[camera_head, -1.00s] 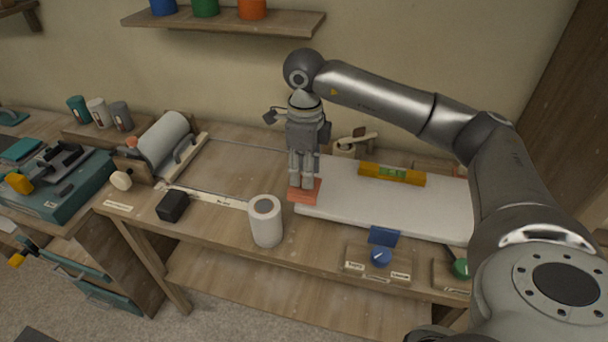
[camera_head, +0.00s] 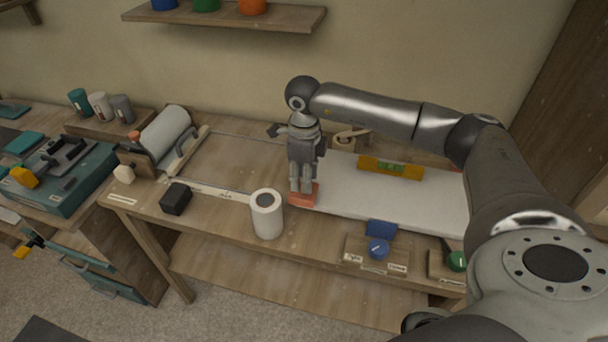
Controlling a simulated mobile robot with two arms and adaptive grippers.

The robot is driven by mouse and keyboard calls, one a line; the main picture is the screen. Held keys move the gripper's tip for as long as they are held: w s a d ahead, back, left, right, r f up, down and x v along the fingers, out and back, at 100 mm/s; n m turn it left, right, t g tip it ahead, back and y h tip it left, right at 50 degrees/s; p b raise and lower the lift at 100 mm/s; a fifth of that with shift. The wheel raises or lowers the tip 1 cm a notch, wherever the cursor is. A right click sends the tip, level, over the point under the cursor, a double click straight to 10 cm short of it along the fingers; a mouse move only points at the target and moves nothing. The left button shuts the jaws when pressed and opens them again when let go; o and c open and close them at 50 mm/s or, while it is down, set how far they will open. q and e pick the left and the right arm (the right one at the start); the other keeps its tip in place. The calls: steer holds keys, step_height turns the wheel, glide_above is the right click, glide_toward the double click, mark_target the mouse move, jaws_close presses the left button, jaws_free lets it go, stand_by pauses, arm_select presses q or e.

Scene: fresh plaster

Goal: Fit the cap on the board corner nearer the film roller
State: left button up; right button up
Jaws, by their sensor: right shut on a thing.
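The white board (camera_head: 350,198) lies flat on the bench, its left end toward the film roller (camera_head: 165,133), a pale roll on a wooden stand at the left. My right gripper (camera_head: 301,186) points down over the board's left front corner. It is shut on the orange-red cap (camera_head: 304,197). The cap is at that corner and covers it from this view. I cannot tell whether it is seated on the corner or just above it. My left gripper is not in view.
A white cylinder (camera_head: 267,215) stands just left of the cap, near the front edge. A black block (camera_head: 176,199) is farther left. A yellow level (camera_head: 391,167) lies on the board. A blue knob (camera_head: 377,249) and blue piece (camera_head: 381,228) are in front.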

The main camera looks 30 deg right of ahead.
steer(key=shift+f+b, duration=0.35)
steer(key=shift+f, duration=0.2)
steer(key=o, duration=1)
steer(key=shift+c, duration=0.2)
steer(key=shift+r, duration=0.2)
steer(key=shift+r+p, duration=0.3)
steer(key=shift+p, duration=0.15)
steer(key=shift+r+p, duration=0.35)
steer(key=shift+r, duration=0.05)
steer(key=shift+w+r+b, duration=0.1)
steer(key=shift+r+b, duration=0.4)
steer(key=shift+b, duration=0.2)
step_height(320, 180, up, 11)
steer(key=b, duration=0.2)
steer(key=shift+f+b, duration=0.2)
steer(key=shift+b, duration=0.15)
